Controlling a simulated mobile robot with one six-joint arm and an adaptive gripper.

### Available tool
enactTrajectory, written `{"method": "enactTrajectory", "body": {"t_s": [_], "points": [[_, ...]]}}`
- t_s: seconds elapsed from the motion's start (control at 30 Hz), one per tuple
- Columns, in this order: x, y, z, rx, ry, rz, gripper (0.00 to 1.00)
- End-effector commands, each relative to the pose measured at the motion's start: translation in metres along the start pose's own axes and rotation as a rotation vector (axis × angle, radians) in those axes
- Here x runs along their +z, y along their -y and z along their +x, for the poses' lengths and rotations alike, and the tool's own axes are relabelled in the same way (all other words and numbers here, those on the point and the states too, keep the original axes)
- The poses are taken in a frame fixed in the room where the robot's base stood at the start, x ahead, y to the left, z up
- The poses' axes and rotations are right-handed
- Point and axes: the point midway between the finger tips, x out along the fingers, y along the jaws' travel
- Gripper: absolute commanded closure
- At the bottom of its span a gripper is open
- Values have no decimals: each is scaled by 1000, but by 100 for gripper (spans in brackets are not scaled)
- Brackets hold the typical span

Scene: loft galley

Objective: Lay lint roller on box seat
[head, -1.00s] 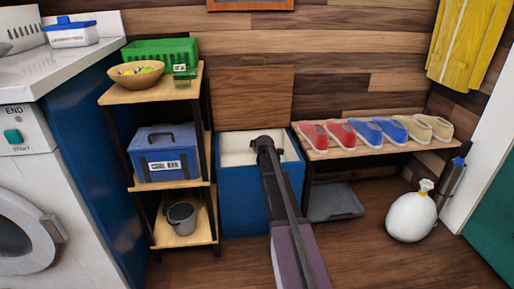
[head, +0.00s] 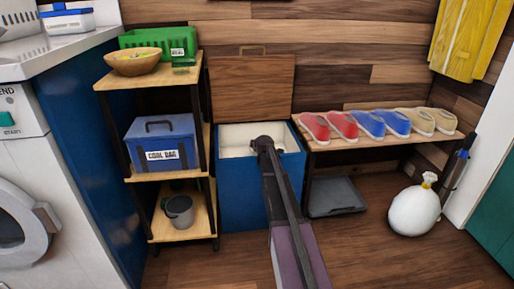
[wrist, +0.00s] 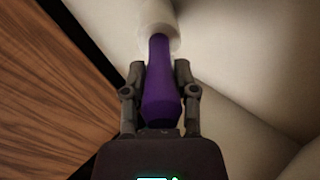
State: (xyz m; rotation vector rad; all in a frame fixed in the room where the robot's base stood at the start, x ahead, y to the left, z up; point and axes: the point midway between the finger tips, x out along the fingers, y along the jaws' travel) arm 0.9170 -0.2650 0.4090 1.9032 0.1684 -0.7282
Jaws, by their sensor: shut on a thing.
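The lint roller has a purple handle and a white roller head (wrist: 156,22). In the wrist view, my gripper (wrist: 160,75) is shut on the purple handle, with the white head pointing away past the fingertips. The box seat (head: 238,187) is a blue box with a cream inside, and its wooden lid (head: 252,88) stands raised against the wall. My arm reaches over the open box in the head view, hiding the lint roller and the gripper. Cream inner surfaces (wrist: 235,60) show around the roller in the wrist view. I cannot tell whether the roller touches them.
A shelf rack (head: 170,172) stands close on the left with a cool bag (head: 162,142), a green crate, a bowl and a bucket. A shoe bench (head: 380,142) with several shoes is close on the right. A white sack (head: 414,211) stands on the floor farther right.

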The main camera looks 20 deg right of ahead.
Motion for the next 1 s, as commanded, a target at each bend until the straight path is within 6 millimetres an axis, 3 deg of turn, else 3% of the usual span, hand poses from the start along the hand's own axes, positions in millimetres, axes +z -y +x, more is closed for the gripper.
{"method": "enactTrajectory", "body": {"t_s": [0.3,0.33,0.47,1.0], "points": [[2,4,-1,-9,3,3,100],[2,4,-1,-9,3,3,60],[2,4,-2,-9,3,4,23],[0,3,-4,-9,1,5,23]]}}
